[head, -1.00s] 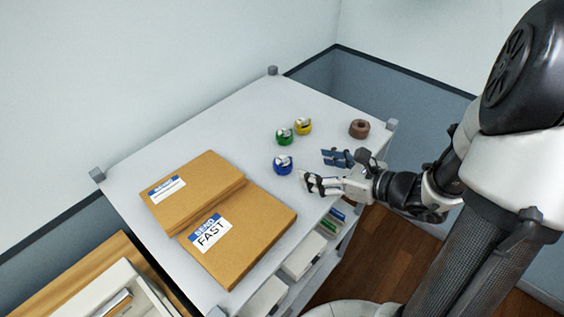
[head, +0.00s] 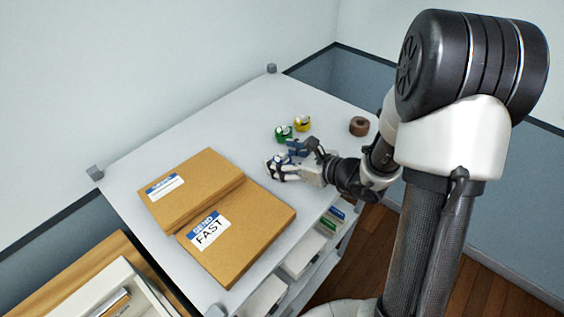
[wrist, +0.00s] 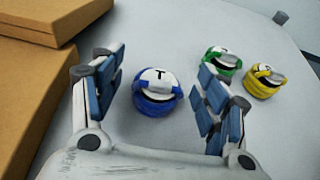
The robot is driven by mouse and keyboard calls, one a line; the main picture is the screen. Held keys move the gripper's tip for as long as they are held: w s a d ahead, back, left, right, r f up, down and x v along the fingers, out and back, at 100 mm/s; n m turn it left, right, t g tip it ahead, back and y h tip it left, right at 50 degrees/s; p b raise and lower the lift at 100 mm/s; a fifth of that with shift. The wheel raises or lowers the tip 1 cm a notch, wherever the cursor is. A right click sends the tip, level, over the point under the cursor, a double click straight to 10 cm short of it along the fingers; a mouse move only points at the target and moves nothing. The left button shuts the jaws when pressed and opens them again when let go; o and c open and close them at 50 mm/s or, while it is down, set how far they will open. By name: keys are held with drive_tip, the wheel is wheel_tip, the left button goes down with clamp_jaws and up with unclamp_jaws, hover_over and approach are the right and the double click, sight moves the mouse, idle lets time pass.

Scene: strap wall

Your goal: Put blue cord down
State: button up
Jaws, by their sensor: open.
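The blue cord (wrist: 158,97) is a round blue roll with a white top marked with a dark T. It sits on the white table, and in the wrist view it lies between the two fingers of my gripper (wrist: 160,98). My gripper is open, with blue pads on its fingers, and a gap shows on each side of the cord. In the head view my gripper (head: 283,162) is low over the table at the cord's place and mostly hides it.
A green roll (head: 283,133) and a yellow roll (head: 303,123) stand close behind. A brown roll (head: 359,126) is near the right corner. Cardboard packages (head: 247,228) lie to the left. The back of the white table (head: 240,110) is clear.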

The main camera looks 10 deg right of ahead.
drive_tip(key=shift+c, duration=0.4)
drive_tip(key=c, duration=1.2)
